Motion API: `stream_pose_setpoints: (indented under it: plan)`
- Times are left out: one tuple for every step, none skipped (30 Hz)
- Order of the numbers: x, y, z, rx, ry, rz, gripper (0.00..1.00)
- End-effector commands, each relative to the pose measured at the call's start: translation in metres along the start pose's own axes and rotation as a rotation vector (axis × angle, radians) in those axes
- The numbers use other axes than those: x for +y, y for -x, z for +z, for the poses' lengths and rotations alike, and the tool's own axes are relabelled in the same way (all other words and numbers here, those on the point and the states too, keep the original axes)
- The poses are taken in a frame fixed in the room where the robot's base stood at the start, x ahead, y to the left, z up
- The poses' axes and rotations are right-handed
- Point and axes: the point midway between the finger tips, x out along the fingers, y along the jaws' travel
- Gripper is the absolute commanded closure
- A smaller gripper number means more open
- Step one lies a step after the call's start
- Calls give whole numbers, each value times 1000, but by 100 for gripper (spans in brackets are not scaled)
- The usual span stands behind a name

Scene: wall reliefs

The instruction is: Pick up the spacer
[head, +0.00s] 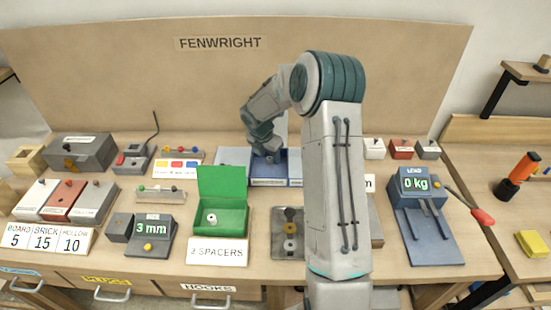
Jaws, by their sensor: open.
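A small pale ring-shaped piece, which looks like a spacer (211,218), lies in the open green box (235,219) behind the card reading "2 SPACERS" (217,252). My gripper (268,156) is open and points down over the blue tray (268,182) at the back, behind and to the right of the green box. Its fingertips are small and partly hidden, and I see nothing held.
A gauge reading "3 mm" (150,237) stands left of the green box. My arm hides part of the middle of the bench.

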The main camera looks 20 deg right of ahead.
Motion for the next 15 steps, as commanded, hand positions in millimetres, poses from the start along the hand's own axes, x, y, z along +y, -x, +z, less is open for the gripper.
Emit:
stream_pose_setpoints:
  plan:
    - [0,-5,0,1,1,-1,53]
    - [0,-7,0,0,1,-1,53]
    - [0,-9,0,-1,1,0,53]
    - [1,-10,0,-1,1,1,53]
    - [1,-11,0,-1,1,1,53]
    - [1,-11,0,-2,1,2,53]
    - [1,-11,0,-2,1,2,53]
    - [1,-11,0,-2,1,2,53]
    - [1,-11,0,-2,1,2,53]
    - [1,-11,0,-2,1,2,53]
    - [1,-11,0,-2,1,1,56]
    - [1,-11,0,-2,1,1,67]
    - [1,-11,0,-2,1,1,75]
    - [1,-11,0,-2,1,1,84]
    - [1,-11,0,-2,1,1,95]
